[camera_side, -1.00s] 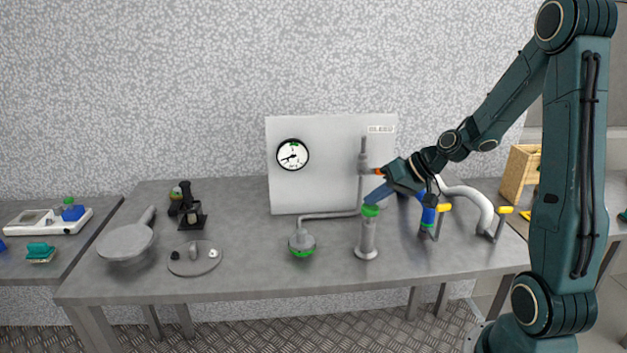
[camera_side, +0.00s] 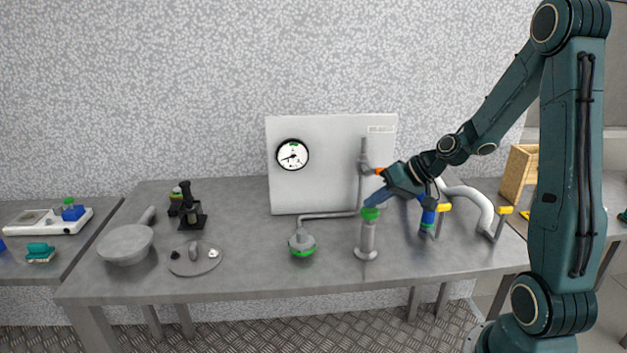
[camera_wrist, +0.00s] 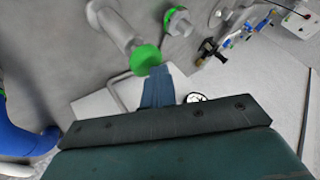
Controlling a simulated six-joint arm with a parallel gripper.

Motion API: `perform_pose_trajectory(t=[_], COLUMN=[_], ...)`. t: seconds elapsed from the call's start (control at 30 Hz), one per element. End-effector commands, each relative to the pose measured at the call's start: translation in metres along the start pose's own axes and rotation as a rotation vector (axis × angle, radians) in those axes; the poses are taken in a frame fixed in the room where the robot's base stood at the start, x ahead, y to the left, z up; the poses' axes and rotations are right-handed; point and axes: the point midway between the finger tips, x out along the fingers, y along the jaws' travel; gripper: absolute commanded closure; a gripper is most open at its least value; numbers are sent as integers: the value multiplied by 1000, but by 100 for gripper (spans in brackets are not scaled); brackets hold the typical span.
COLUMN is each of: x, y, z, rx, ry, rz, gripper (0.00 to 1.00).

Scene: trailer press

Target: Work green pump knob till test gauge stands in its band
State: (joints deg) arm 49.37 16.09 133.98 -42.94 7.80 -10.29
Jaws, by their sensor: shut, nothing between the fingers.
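The green pump knob (camera_side: 370,214) tops a grey upright pump cylinder (camera_side: 367,240) on the bench. In the wrist view the green knob (camera_wrist: 145,60) lies just beyond my fingertips. My gripper (camera_side: 374,200) is shut with nothing between its fingers, its tips at or just above the knob; I cannot tell whether they touch it. The blue fingers also show in the wrist view (camera_wrist: 158,88). The test gauge (camera_side: 292,155) is a round white dial with a black rim on the upright panel. Its needle points to the lower left; a green band is at the top of the dial.
The grey panel (camera_side: 320,190) stands behind the pump. A pipe with an orange-handled valve (camera_side: 379,171) runs down it to a green-ringed fitting (camera_side: 302,246). A blue cylinder (camera_side: 428,216) and yellow-tipped supports (camera_side: 444,208) stand right. A pan (camera_side: 125,244) and black microscope-like stand (camera_side: 188,208) are left.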

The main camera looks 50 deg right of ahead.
Motion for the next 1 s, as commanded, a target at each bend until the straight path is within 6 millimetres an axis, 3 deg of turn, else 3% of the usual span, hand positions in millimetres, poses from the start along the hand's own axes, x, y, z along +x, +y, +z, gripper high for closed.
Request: perform_pose_trajectory(t=[0.37, 1.0], x=[0, -18], y=[0, -12], z=[1, -12], rx=[1, 0], ry=[-2, -1], rz=[1, 1], gripper=[100, 100])
